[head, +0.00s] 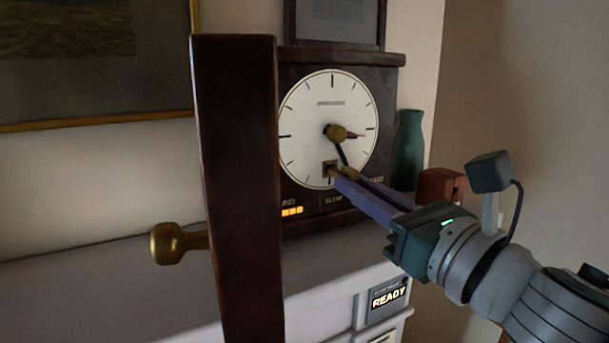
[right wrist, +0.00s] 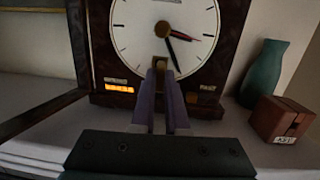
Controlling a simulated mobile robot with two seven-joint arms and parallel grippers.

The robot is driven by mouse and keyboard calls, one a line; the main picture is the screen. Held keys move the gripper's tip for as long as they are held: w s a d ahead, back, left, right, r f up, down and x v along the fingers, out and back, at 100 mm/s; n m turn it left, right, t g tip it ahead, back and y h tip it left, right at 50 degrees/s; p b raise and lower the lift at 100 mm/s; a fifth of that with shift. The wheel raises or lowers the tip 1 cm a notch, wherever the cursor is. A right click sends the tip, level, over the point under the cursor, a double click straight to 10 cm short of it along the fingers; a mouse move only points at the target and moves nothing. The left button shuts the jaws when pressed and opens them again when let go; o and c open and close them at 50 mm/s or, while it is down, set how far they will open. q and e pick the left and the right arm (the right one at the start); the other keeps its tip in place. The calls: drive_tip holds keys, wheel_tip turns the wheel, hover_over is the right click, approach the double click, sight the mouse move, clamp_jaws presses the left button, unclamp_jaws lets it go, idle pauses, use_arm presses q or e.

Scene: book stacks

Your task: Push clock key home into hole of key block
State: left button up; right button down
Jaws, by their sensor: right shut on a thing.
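The brass clock key (head: 349,173) is at the fingertips of my right gripper (head: 345,184), which is shut on it. The key points at a small square brownish block with a dark hole (head: 329,168), low on the white clock face. I take this for the key block. The key's tip is close to the hole; I cannot tell whether it is inside. In the right wrist view, the purple fingers (right wrist: 162,80) reach toward the lower dial and largely hide the key. My left gripper is not in view.
The clock's dark door (head: 238,180), with a brass knob (head: 167,243), stands open at left. A green vase (head: 407,150) and a red-brown box (right wrist: 281,120) with a small label stand right of the clock. A READY sign (head: 388,297) is below.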

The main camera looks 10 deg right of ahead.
drive_tip(key=shift+s, duration=0.1)
drive_tip(key=shift+v, duration=1.3)
drive_tip(key=v, duration=0.4)
drive_tip(key=shift+s+d, duration=0.2)
drive_tip(key=shift+s, duration=0.15)
